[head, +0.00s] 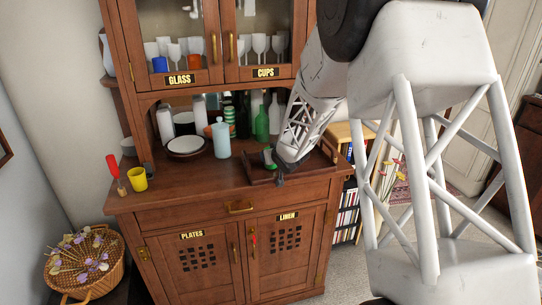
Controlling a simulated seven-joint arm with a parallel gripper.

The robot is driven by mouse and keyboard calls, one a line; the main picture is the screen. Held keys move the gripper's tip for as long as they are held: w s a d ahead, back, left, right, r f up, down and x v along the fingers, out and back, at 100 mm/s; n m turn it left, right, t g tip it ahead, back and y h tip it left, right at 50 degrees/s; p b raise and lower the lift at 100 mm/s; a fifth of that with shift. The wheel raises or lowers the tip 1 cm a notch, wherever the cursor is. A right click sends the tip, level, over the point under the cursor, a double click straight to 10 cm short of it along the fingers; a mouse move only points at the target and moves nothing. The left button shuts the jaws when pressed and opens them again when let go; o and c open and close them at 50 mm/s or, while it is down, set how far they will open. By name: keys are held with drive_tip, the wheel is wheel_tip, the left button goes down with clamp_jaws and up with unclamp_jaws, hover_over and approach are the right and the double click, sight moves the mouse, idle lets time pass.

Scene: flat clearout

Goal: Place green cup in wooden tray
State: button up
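A small green cup (268,156) shows at the left edge of my arm's white end, over the wooden tray area. It looks tilted and is partly hidden; I cannot tell whether it touches the tray or my gripper. The wooden tray (254,175) sits on the right part of the cabinet counter, and my arm covers much of it. My gripper (280,180) points down at the tray's front, its dark tip small. I cannot see whether its fingers are open or shut.
A yellow cup (137,179) and a red-topped item (113,166) stand at the counter's left. Stacked plates (186,145), a pale blue bottle (221,139) and a green bottle (262,124) stand behind. The front middle of the counter (205,181) is clear.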

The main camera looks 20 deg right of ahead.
drive_tip(key=shift+f, duration=0.1)
drive_tip(key=o, duration=1)
drive_tip(key=shift+c, duration=0.2)
drive_tip(key=shift+s+r, duration=0.1)
drive_tip(key=shift+r, duration=0.15)
drive_tip(key=v, duration=1.1)
drive_tip(key=shift+s, duration=0.4)
drive_tip(key=shift+d, duration=0.1)
drive_tip(key=shift+r, duration=0.1)
